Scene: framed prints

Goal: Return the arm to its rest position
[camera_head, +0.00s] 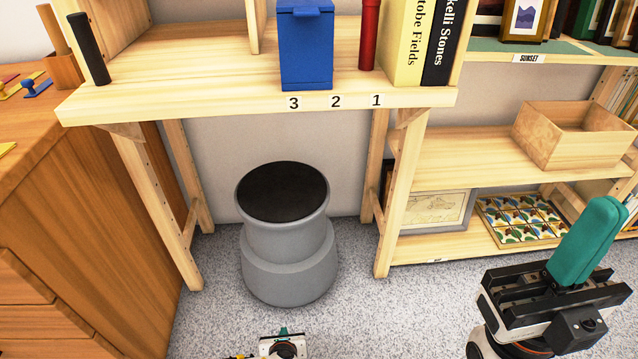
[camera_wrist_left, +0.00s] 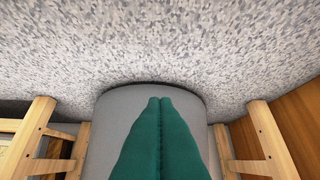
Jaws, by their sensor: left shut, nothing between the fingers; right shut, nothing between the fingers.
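My left gripper (camera_head: 283,331) shows only in part at the bottom edge of the head view, low in front of the grey stool. In the left wrist view its two teal fingers (camera_wrist_left: 160,100) lie together with nothing between them, seen against the grey stool (camera_wrist_left: 112,118) and the speckled floor. My right gripper (camera_head: 604,204) is at the lower right of the head view, its teal fingers shut and pointing up, in front of the shelf. It looks empty. Most of the left arm is out of view.
The grey stool (camera_head: 290,262) with a black seat stands under the wooden desk (camera_head: 190,92). A blue box (camera_head: 305,48) stands on the desk. A wooden cabinet (camera_head: 90,235) is at left. Shelves at right hold an open wooden box (camera_head: 570,148). Carpet is bare around the stool.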

